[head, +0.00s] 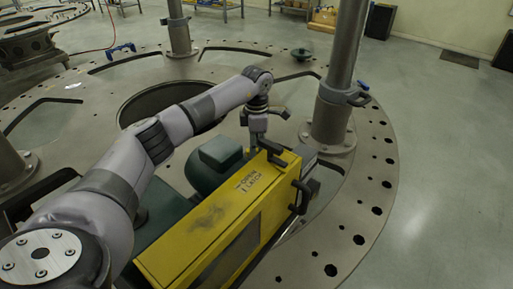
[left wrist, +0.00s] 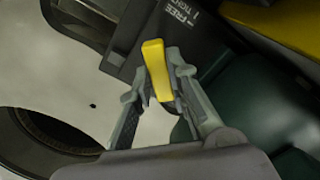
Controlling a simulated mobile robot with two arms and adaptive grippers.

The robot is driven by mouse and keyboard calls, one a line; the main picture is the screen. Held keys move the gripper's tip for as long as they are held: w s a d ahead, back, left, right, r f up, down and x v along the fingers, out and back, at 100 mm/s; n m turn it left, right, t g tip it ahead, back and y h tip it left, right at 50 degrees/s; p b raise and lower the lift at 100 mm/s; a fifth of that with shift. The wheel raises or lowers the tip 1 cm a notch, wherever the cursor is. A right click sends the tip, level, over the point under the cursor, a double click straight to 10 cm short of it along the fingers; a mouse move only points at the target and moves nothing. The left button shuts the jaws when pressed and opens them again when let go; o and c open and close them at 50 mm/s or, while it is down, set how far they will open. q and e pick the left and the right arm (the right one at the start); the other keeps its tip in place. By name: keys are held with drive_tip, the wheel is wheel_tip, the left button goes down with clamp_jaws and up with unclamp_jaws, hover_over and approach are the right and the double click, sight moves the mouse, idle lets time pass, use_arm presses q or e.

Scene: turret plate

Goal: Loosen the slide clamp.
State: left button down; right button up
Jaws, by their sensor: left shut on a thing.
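My left gripper (head: 262,138) reaches down behind the far end of a yellow housing (head: 205,230). In the left wrist view its two fingers (left wrist: 158,88) are closed around a yellow lever (left wrist: 155,62). The lever stands beside a dark block (left wrist: 165,25) marked FREE and TIGHT, so it appears to be the slide clamp's handle. In the head view the lever is hidden behind the arm and housing. My right gripper is not in view.
The yellow housing carries an OPEN LATCH label and a black handle (head: 303,192). A dark green motor-like body (head: 213,165) sits beside it. A grey post (head: 335,95) rises close to the right of my gripper. The round plate (head: 375,215) has several holes.

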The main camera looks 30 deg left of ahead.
use_arm(q)
drive_tip(key=n, duration=0.4)
drive_tip(key=shift+r+n, duration=0.1)
drive_tip(key=shift+n, duration=2.2)
drive_tip(key=c, duration=1.5)
unclamp_jaws()
wheel_tip(320, 180, up, 12)
